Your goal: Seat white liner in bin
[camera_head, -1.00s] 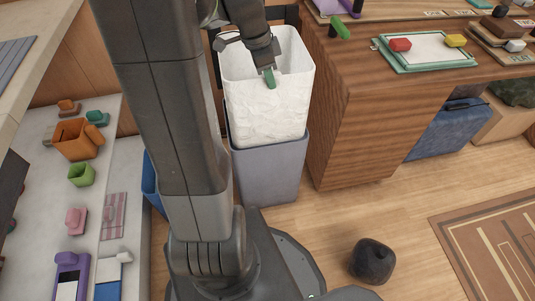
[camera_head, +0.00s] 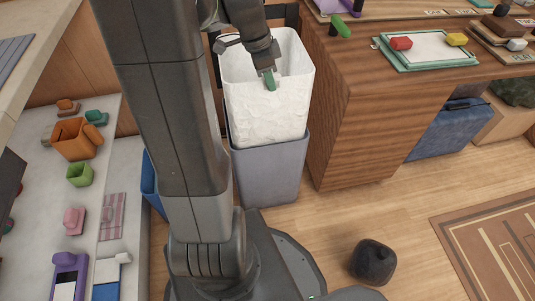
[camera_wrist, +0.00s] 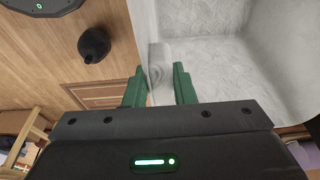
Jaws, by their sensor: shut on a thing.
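The white liner (camera_head: 268,108) is an open-topped, crinkled box shape. It stands upright in the head view, with its lower end at or inside the mouth of the grey bin (camera_head: 270,172); most of the liner shows above the bin's rim. My gripper (camera_head: 269,80) is shut on the liner's near wall at its top edge. In the wrist view the green fingers (camera_wrist: 160,88) sit on both sides of that wall, and the liner's inside (camera_wrist: 225,65) looks empty. The liner's bottom edge and how deep it sits are hidden by the bin's front wall.
A wooden cabinet (camera_head: 350,125) stands close to the right of the bin. A blue bin (camera_head: 152,185) is partly hidden behind my arm at left. A dark, rounded object (camera_head: 372,262) lies on the floor at front right. A shelf with small coloured items (camera_head: 75,138) is at left.

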